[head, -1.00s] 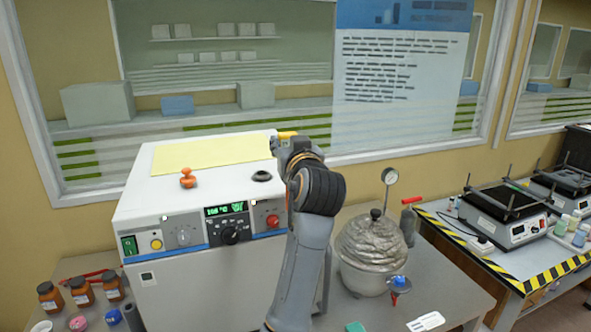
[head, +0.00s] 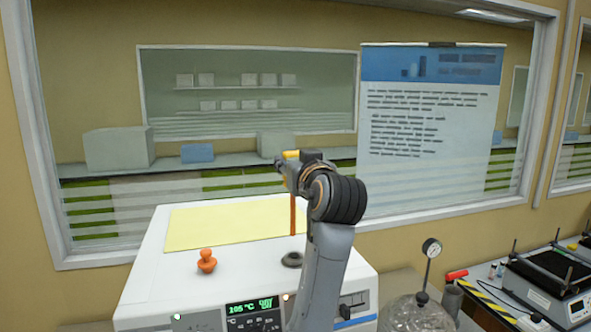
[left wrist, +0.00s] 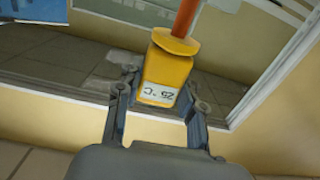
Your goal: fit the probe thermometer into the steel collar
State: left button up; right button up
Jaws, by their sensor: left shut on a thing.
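The probe thermometer has a yellow body (left wrist: 165,75) with a small 25 °C display and a thin orange stem (head: 293,215). My left gripper (head: 287,162) is shut on the yellow body, which also shows in the left wrist view with a finger on each side. The stem hangs straight down, with its lower end a little above the dark ring-shaped collar (head: 292,259) on top of the white machine in the head view. They look apart; whether the stem is exactly over the hole I cannot tell. My right gripper is not in view.
The white machine (head: 150,275) has a yellow sheet (head: 225,226) and an orange knob-like stopper (head: 206,260) on top. A window wall is behind.

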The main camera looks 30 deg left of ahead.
pick_arm(q)
jog(key=shift+w+a+f, duration=0.1)
jog(key=shift+a, duration=0.05)
jog(key=shift+s+d+f+b, duration=0.6)
jog(key=shift+d+b, duration=0.2)
jog(key=shift+b, duration=0.05)
jog(key=b, duration=0.3)
send_over(294, 213)
notch_tip(294, 213, down, 4)
jog(key=shift+s+d+f, duration=0.1)
notch_tip(294, 213, down, 4)
jog(key=b, duration=0.2)
jog(key=shift+b, duration=0.3)
jog(key=shift+d+f+b, duration=0.1)
jog(key=shift+f+b, duration=0.5)
jog(key=shift+f, duration=0.1)
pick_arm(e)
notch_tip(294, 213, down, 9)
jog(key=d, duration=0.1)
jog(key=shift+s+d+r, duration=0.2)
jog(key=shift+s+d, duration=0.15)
